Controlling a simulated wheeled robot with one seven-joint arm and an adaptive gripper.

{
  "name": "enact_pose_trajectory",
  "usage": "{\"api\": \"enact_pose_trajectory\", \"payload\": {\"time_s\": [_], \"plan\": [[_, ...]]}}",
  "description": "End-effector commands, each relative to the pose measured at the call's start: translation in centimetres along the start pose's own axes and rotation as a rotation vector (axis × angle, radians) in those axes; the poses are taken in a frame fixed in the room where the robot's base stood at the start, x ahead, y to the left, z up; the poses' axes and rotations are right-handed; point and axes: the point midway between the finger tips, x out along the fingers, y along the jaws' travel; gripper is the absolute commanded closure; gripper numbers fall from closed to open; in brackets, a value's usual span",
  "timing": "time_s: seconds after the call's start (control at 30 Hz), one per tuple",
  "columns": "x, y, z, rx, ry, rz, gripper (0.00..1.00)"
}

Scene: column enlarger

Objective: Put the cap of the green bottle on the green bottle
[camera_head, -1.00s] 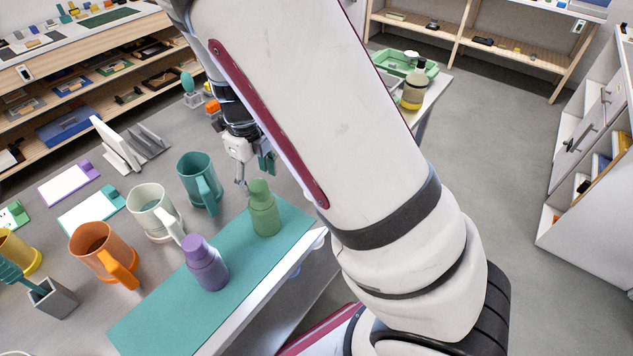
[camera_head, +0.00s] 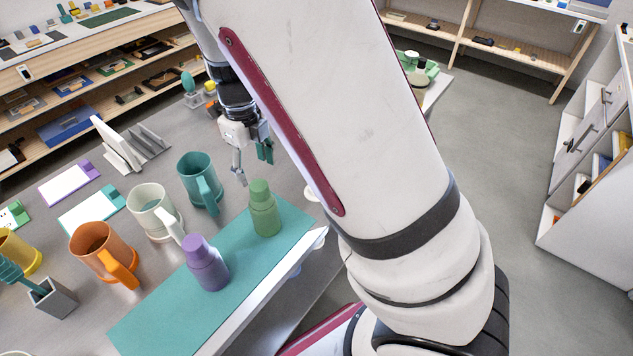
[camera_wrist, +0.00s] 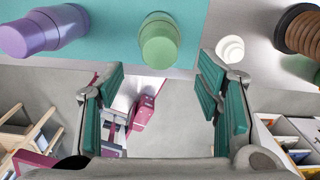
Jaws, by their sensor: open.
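The green bottle (camera_head: 264,218) stands upright on the teal mat (camera_head: 165,309), near its right end. A green cap (camera_head: 260,190) sits on top of it; I cannot tell how firmly it is seated. In the wrist view the cap (camera_wrist: 159,46) is seen from its top end, between and beyond my fingers. My gripper (camera_head: 252,165) is open and empty. It hangs above the table just behind the bottle, apart from it. Its teal-padded fingers (camera_wrist: 166,108) are spread wide in the wrist view.
A purple bottle (camera_head: 206,265) stands on the mat to the left. Teal (camera_head: 198,180), white (camera_head: 150,212) and orange (camera_head: 98,250) mugs stand behind the mat. A small white round item (camera_wrist: 230,48) lies right of the bottle. The table's front edge is close by.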

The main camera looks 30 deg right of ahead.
Motion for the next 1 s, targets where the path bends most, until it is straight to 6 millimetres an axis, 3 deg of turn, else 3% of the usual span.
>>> {"api": "enact_pose_trajectory", "payload": {"time_s": [0.83,1.0], "plan": [[-1.7,0.0,0.0,0.000,-0.001,0.000,0.41],[-3.6,0.1,0.1,-0.002,-0.005,0.000,0.41]]}}
